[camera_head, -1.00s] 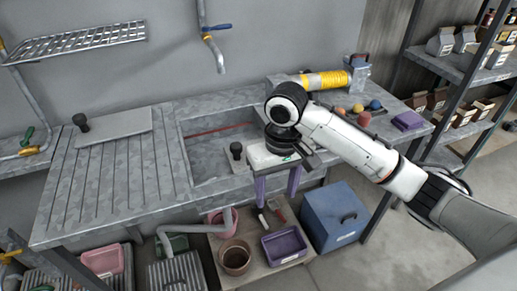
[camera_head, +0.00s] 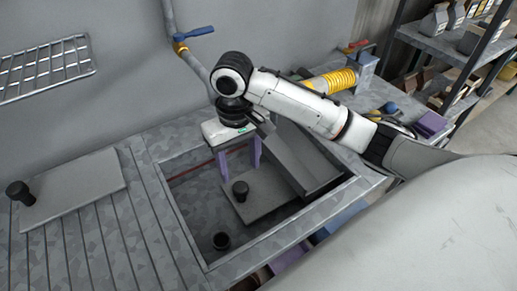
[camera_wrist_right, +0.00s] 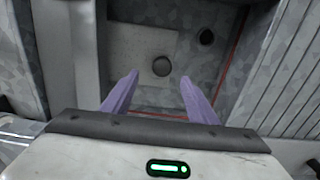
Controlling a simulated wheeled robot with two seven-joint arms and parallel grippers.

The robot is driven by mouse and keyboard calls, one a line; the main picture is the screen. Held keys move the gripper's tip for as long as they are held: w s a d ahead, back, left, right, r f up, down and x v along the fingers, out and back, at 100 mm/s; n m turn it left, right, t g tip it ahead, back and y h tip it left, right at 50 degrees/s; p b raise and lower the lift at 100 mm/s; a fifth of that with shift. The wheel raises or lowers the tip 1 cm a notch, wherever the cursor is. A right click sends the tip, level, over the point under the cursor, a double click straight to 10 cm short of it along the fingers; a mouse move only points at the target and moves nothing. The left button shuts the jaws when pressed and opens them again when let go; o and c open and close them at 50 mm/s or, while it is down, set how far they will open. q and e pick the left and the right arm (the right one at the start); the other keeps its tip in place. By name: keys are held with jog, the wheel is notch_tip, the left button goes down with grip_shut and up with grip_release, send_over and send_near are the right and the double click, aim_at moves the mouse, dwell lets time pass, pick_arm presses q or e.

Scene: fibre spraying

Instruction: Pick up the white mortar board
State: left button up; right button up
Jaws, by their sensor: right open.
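A pale board (camera_head: 275,197) with a black knob (camera_head: 240,189) lies in the sink basin; it looks greyish in this light. In the right wrist view the board (camera_wrist_right: 133,45) lies beyond the fingertips, and its round knob (camera_wrist_right: 162,67) appears between them. My right gripper (camera_head: 241,172) hangs over the basin with its purple fingers pointing down, apart and empty. It also shows in the wrist view (camera_wrist_right: 160,80). I see no contact with the knob. A second grey board (camera_head: 75,192) with a black knob lies on the ribbed counter at left. My left gripper is not in view.
The basin has raised walls and a rim (camera_head: 255,250); a dark drain (camera_head: 221,240) is near its front. A dark grey panel (camera_head: 305,160) slopes along its right side.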

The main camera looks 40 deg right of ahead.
aim_at(240, 186)
jog(key=f, duration=0.4)
jog(key=shift+s+f, duration=0.15)
jog(key=shift+s, duration=0.1)
jog(key=shift+w+a+f, duration=0.1)
jog(key=shift+f, duration=1.2)
jog(key=shift+w+a+f, duration=0.1)
jog(key=shift+f, duration=1.2)
grip_shut()
